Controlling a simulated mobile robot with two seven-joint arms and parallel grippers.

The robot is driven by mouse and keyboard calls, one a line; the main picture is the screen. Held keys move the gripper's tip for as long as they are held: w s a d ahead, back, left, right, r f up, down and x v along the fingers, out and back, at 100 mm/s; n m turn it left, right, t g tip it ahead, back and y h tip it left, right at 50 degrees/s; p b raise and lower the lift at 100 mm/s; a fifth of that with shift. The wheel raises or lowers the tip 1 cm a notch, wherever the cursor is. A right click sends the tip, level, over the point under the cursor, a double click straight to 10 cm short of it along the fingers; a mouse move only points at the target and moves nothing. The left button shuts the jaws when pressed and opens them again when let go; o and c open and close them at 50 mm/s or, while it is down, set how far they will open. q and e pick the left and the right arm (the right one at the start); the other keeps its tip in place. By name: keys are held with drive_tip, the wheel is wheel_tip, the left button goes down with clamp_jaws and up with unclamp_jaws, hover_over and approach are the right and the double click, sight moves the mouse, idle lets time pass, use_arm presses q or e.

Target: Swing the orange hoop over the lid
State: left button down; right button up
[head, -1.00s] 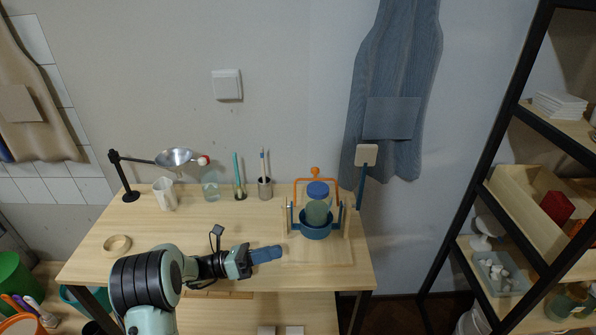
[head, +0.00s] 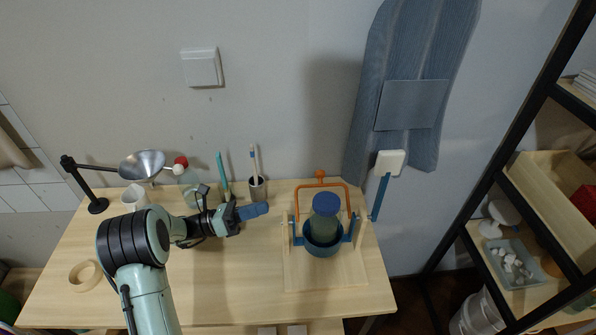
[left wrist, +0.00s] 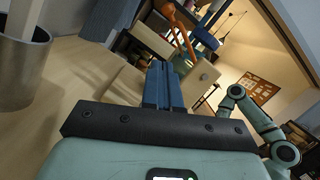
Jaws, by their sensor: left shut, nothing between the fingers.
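The orange hoop (head: 344,187), with a round knob on its top bar, stands upright or leans back behind the jar. The lid (head: 326,203) is blue and sits on a greenish jar (head: 325,229), which stands in a blue holder (head: 322,251) on a wooden stand. The hoop's bar is behind the lid, not over it. My left gripper (head: 262,209) is shut and empty, left of the hoop and apart from it. In the left wrist view its blue fingers (left wrist: 163,85) are together, with the orange hoop (left wrist: 178,25) beyond them. My right gripper is not in view.
A metal cup with brushes (head: 257,190) stands close behind my left gripper. A lamp (head: 142,165) and a bottle are further left, and a tape ring (head: 85,276) lies front left. A white-headed blue tool (head: 389,163) stands right of the hoop.

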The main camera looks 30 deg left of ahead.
sight(297, 198)
use_arm(q)
drive_tip(key=shift+w, duration=0.1)
drive_tip(key=p+x, duration=0.1)
drive_tip(key=x, duration=0.9)
drive_tip(key=shift+d+r, duration=0.15)
drive_tip(key=shift+d, duration=0.15)
drive_tip(key=w+r, duration=0.1)
drive_tip(key=w+r+p, duration=0.1)
drive_tip(key=r, duration=0.1)
drive_tip(key=shift+d, duration=0.15)
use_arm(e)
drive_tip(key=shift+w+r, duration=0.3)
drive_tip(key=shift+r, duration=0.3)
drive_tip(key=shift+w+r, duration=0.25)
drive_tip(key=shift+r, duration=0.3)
